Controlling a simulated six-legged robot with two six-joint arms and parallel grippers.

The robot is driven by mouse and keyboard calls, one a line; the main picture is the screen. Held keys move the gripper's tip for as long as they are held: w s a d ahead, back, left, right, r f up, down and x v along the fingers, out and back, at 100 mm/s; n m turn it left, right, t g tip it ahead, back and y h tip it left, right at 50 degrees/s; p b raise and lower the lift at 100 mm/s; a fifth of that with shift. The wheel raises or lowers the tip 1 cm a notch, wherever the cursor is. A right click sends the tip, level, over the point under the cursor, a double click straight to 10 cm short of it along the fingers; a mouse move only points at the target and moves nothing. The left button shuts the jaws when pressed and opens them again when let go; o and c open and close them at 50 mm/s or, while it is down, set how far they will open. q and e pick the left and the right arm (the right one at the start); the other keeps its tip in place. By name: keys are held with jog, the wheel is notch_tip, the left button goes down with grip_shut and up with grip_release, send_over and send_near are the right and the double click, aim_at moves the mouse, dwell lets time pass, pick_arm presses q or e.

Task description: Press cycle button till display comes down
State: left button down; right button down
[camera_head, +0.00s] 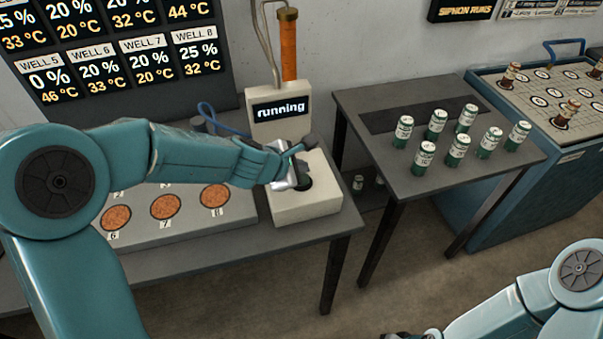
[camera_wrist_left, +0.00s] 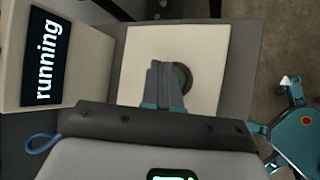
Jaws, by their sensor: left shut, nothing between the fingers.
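The cycle machine is a cream box with a display (camera_head: 279,109) that reads "running"; the same display shows in the left wrist view (camera_wrist_left: 45,58). Its low cream base (camera_head: 315,204) carries a dark round button (camera_wrist_left: 187,78) with a green tint. My left gripper (camera_head: 303,181) is shut and empty, with its fingertips at the button and covering part of it. I cannot tell whether they touch it. My right gripper (camera_head: 406,336) is barely in view at the bottom edge, and its jaws cannot be made out.
A grey panel with numbered copper-coloured wells (camera_head: 165,207) lies left of the machine. A wall board (camera_head: 120,50) lists well percentages and temperatures. Several green-and-white cans (camera_head: 437,124) stand on a grey table (camera_head: 407,179) to the right. A blue cabinet (camera_head: 540,180) stands beyond it.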

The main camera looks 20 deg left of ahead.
pick_arm(q)
notch_tip(320, 180, up, 5)
jog(key=p, duration=0.5)
dwell(0.4)
jog(key=shift+s, duration=0.1)
dwell(0.5)
